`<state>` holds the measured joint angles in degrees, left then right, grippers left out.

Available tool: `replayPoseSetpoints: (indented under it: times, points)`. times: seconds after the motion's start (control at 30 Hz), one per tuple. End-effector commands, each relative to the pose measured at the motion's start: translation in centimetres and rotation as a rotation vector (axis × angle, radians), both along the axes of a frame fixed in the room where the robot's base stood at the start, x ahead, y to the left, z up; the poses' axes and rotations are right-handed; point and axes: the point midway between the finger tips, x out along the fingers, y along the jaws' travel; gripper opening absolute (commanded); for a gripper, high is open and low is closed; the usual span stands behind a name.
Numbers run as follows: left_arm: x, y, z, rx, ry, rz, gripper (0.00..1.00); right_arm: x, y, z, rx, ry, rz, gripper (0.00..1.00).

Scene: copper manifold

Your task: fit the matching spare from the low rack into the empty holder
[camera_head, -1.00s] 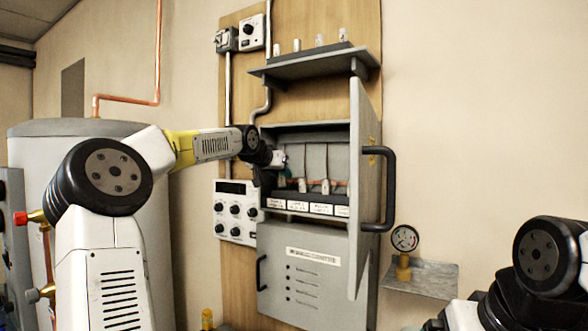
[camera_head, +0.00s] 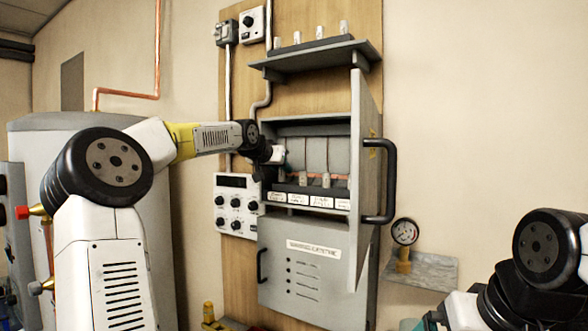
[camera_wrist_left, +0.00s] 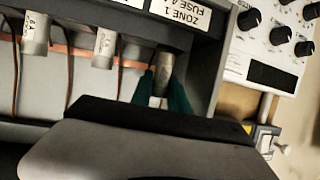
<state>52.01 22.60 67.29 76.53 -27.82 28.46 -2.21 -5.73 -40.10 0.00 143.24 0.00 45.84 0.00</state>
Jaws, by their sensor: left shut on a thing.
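My left gripper (camera_head: 283,166) reaches into the open grey cabinet (camera_head: 350,230) at its left end. In the left wrist view its teal fingers (camera_wrist_left: 163,98) are shut on a pale grey cylindrical fuse (camera_wrist_left: 162,72). That fuse is at the end of the row, by the label "ZONE 1 FUSE" (camera_wrist_left: 184,18). I cannot tell whether it is fully seated. Two more fuses, one (camera_wrist_left: 104,42) beside it and one (camera_wrist_left: 34,32) farther left, stand in their holders. Part of my right arm is at the lower right; its gripper is barely in frame.
A shelf (camera_head: 315,58) above the cabinet carries several similar cylinders. The open door with a black handle (camera_head: 388,182) stands out at the right. A gauge (camera_head: 404,232) sits on a small ledge. A knobbed control panel (camera_head: 236,205) is left of the cabinet.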

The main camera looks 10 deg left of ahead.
Motion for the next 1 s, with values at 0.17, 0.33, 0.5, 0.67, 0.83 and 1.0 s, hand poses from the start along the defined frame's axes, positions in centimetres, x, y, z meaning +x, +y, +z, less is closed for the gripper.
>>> replayPoseSetpoints:
  times: [0.17, 0.33, 0.5, 0.67, 0.83, 1.0]
  points:
    - [0.0, 0.0, 0.0, 0.000, 0.000, 0.000, 0.00, 0.0, 0.0, 0.0, 0.000, 0.000, 0.000, 1.00]
    - [0.0, 0.0, 0.0, 0.000, 0.000, 0.000, 0.00, 0.0, 0.0, 0.0, 0.000, 0.000, 0.000, 1.00]
    - [0.0, 0.0, -0.2, 0.000, 0.000, 0.000, 0.00, 0.0, 0.0, 0.0, 0.000, 0.000, 0.000, 1.00]
    - [0.0, 0.0, -0.5, 0.000, 0.000, 0.000, 0.00, 0.0, 0.0, 0.0, 0.000, 0.000, 0.000, 1.00]
    - [0.0, 0.0, -0.8, 0.000, -0.001, 0.000, 0.00, 0.0, 0.0, 0.0, 0.000, 0.000, 0.000, 1.00]
    - [0.0, 0.0, -1.2, 0.000, 0.000, 0.000, 0.00, 0.0, 0.0, 0.0, 0.000, 0.000, 0.000, 1.00]
